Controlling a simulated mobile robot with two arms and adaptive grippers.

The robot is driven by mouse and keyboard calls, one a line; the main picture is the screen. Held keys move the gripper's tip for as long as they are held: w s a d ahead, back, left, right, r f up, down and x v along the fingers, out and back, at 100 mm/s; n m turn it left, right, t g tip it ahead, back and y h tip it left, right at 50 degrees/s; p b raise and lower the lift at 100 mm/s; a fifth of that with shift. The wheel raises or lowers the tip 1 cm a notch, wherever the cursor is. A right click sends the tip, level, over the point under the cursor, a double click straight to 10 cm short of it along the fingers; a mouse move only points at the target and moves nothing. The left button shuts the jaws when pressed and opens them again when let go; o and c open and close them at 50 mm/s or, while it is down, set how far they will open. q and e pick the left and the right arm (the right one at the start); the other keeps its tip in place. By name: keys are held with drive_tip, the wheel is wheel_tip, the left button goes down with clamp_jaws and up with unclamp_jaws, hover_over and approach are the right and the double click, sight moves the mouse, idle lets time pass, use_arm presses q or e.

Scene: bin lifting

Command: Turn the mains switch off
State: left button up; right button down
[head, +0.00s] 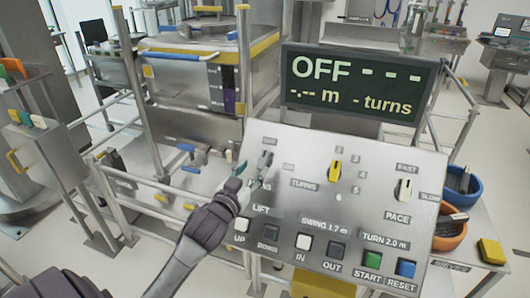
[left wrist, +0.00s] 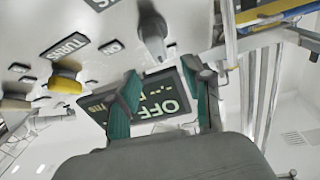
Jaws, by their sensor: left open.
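The mains switch (head: 265,160) is a grey knob at the upper left of the sloped control panel (head: 320,210). A small label, apparently ON, is to its right; another label is above it. My left gripper (head: 254,174) is just below and left of the switch and partly covers the lettering there. In the left wrist view the gripper (left wrist: 165,97) is open with green finger pads, nothing between them, and the grey switch (left wrist: 152,38) is beyond the fingertips. I cannot tell whether they touch. The display (head: 355,82) reads OFF with dashes. My right gripper is not in view.
The yellow turns knob (head: 335,171) and grey pace knob (head: 403,189) are to the right on the panel. Push buttons (head: 303,242) line its lower edge. Blue and orange bowls (head: 450,234) stand right of it. Steel machinery with rails (head: 190,90) is behind left.

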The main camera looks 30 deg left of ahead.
sight(264, 157)
use_arm(q)
drive_tip(key=w, duration=0.2)
drive_tip(key=w+p, duration=0.1)
drive_tip(key=w, duration=0.2)
drive_tip(key=w+a, duration=0.1)
drive_tip(key=w, duration=0.1)
drive_tip(key=shift+w, duration=0.3)
clamp_jaws()
